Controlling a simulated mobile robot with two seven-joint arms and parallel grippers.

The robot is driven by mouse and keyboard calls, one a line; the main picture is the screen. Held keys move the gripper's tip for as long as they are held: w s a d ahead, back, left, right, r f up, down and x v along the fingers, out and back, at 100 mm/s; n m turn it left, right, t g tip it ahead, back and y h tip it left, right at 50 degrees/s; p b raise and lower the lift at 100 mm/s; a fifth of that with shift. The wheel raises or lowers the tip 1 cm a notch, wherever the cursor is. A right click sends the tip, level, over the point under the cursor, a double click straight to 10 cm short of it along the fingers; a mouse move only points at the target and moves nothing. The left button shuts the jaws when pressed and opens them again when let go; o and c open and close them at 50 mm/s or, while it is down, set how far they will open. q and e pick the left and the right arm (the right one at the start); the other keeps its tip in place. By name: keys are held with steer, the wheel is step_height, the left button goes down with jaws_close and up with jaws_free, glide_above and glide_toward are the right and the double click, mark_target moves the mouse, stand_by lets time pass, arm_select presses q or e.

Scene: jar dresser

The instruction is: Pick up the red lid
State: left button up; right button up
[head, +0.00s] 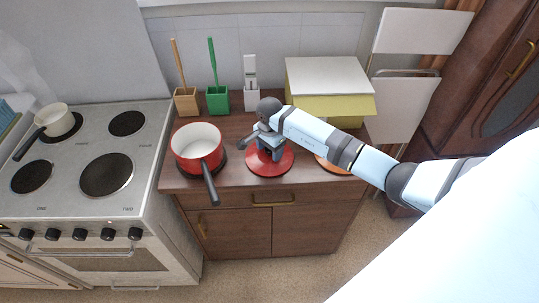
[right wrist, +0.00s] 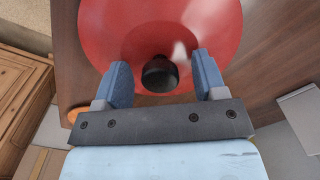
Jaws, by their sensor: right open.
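The red lid (head: 271,168) lies flat on the brown dresser top, right of the red pot. It also fills the upper part of the right wrist view (right wrist: 110,35), with its black knob (right wrist: 159,74) near the middle. My right gripper (head: 268,150) is over the lid. In the right wrist view the gripper (right wrist: 161,75) is open, its two blue-grey fingers on either side of the knob with gaps to it. I cannot tell whether the fingers touch the lid. In the head view the hand hides the knob. My left gripper is not in view.
A red pot (head: 198,148) with a dark handle stands close on the left of the lid. An orange disc (head: 335,164) lies to the right, partly under my arm. Utensil holders, including a green one (head: 218,99), and a yellow box (head: 327,85) stand behind.

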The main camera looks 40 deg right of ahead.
steer(key=c, duration=1.1)
steer(key=shift+r, duration=0.2)
